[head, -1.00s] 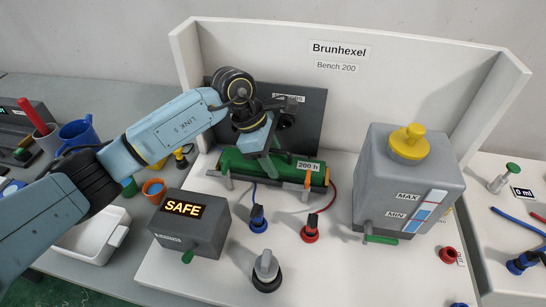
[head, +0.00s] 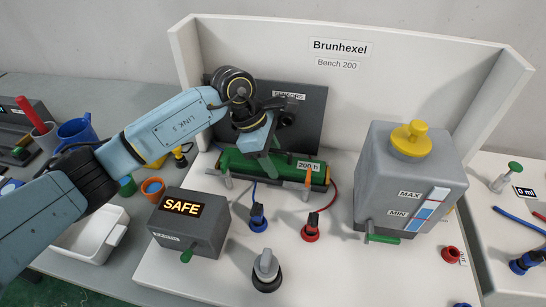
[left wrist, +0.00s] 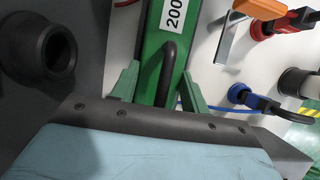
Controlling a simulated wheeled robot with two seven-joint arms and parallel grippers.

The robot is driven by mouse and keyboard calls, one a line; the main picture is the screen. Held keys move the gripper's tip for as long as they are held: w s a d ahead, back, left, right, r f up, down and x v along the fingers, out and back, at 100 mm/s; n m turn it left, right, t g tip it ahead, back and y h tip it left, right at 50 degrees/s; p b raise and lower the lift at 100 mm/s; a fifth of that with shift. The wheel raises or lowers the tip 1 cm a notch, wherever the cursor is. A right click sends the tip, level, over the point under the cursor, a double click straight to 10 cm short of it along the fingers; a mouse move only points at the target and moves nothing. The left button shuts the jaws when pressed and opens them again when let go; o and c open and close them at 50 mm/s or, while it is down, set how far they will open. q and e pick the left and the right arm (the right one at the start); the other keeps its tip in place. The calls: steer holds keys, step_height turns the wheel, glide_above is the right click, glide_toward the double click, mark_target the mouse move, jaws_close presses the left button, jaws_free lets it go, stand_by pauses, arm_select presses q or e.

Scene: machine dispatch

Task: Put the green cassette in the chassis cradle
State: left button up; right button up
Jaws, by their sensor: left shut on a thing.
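The green cassette (head: 232,160), labelled "200 h", lies lengthwise at the foot of the dark sensor panel in the middle of the bench. It sits among the upright metal posts of the chassis cradle (head: 228,181); I cannot tell whether it rests fully down. My left gripper (head: 270,168) is above the cassette and shut on its dark handle. In the left wrist view the cassette (left wrist: 154,45) runs up between the green fingers (left wrist: 160,92), with the black handle loop between them. The cassette's underside is hidden. My right gripper is not in view.
An orange clip (head: 308,180) stands at the cassette's right end. A blue connector (head: 258,218) and a red connector (head: 312,228) stand in front. The grey SAFE box (head: 190,232) is front left, a grey tank (head: 385,185) right. The dark sensor panel (head: 310,115) rises close behind.

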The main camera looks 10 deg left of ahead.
arm_select(q)
steer(key=o, duration=1.3)
steer(key=shift+o, duration=0.2)
steer(key=shift+f, duration=0.1)
steer(key=v, duration=1.3)
steer(key=shift+r, duration=0.2)
